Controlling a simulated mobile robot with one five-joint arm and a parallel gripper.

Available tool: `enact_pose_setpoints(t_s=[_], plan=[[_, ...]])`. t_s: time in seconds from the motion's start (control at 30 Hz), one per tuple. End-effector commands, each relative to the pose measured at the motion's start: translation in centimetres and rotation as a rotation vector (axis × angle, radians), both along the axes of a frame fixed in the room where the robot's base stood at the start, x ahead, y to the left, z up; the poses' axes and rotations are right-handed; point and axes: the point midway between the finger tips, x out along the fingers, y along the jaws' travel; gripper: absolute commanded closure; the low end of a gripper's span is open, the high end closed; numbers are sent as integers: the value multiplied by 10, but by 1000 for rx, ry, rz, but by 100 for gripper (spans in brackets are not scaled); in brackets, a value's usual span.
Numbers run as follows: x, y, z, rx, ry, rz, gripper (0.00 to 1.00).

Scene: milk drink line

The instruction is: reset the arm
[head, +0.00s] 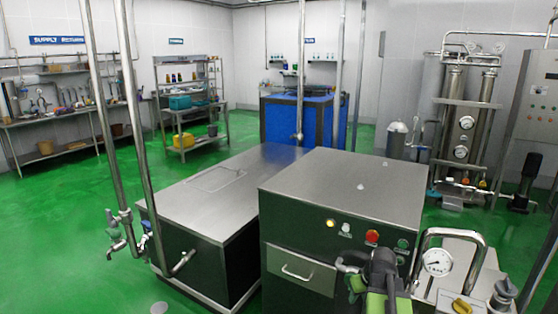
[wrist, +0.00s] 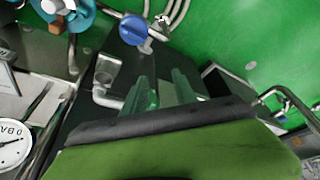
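My arm's end, with black and bright green parts, shows at the bottom of the head view, in front of the steel cabinet (head: 345,188). In the wrist view a broad green part of my arm with a black edge fills the lower middle. Two dull green, finger-like shapes stand beyond that edge, but I cannot tell whether they are my fingers or reflections in the dark surface. No held object shows.
A gauge (head: 437,262) and curved steel pipe stand close on the right. A blue valve handle (wrist: 133,29) and an elbow pipe (wrist: 104,92) lie ahead in the wrist view. A low steel tank (head: 215,180) is at left. Green floor (head: 60,230) is open further left.

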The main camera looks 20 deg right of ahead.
Motion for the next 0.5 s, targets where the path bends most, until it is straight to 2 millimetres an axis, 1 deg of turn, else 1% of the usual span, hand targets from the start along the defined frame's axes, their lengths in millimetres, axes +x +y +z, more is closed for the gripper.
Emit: enact_pose_setpoints(t_s=[0.03, 0.07, 0.1, 0.17, 0.2, 0.27, 0.3, 0.4, 0.47, 0.5], plan=[[20, 45, -1, 3, 13, 72, 66], [30, 70, -2, 5, 22, 108, 66], [41, 104, -3, 10, 36, 154, 66], [52, 154, -4, 15, 59, 219, 66], [56, 187, -6, 16, 76, 258, 66], [58, 233, -7, 19, 102, 311, 66], [57, 262, -8, 21, 123, 338, 66], [47, 321, -11, 20, 173, 386, 66], [38, 348, -12, 17, 208, 392, 66], [28, 361, -13, 15, 238, 379, 66]])
